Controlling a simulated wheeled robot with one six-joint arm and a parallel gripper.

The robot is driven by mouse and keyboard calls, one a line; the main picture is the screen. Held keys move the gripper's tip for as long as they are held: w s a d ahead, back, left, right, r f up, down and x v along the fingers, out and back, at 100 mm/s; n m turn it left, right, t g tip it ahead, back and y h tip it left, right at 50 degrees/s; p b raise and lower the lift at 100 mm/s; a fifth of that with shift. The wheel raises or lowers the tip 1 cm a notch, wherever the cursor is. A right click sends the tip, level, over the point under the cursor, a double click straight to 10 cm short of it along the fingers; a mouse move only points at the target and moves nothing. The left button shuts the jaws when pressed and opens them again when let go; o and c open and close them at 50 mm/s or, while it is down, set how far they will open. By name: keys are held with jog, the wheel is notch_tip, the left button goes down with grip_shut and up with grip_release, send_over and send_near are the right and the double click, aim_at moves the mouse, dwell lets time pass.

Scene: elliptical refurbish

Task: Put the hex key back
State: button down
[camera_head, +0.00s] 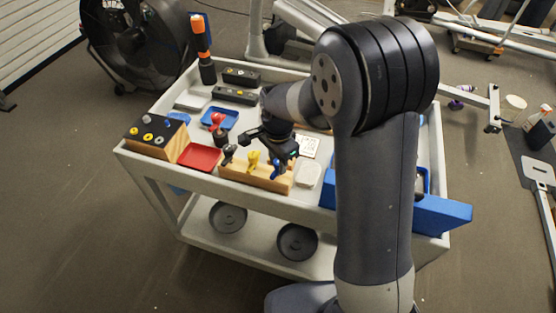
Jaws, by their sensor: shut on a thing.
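A wooden block holder (255,182) stands at the front of the cart. Small T-handled keys stand along it: a dark one (228,153) at the left, a yellow one (253,160) in the middle and a blue hex key (276,169) at the right. My gripper (277,156) is over the right part of the block, apparently shut on the blue hex key. The fingertips are small and dark, and their contact is partly hidden. Whether the blue key is fully seated in the block cannot be told.
A red tray (199,157), a blue tray (219,117) and a wooden box with knobs (156,137) are left of the holder. A red-topped tool (217,121) stands behind it. A blue bin (442,214) is at the right, partly hidden by my arm.

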jog(key=c, duration=1)
grip_release()
jog(key=shift+c, duration=0.2)
notch_tip(320, 180, up, 11)
jog(key=shift+f, duration=0.2)
notch_tip(320, 180, down, 10)
jog(key=shift+f, duration=0.2)
jog(key=shift+r+p, duration=0.4)
jog(key=shift+f, duration=0.1)
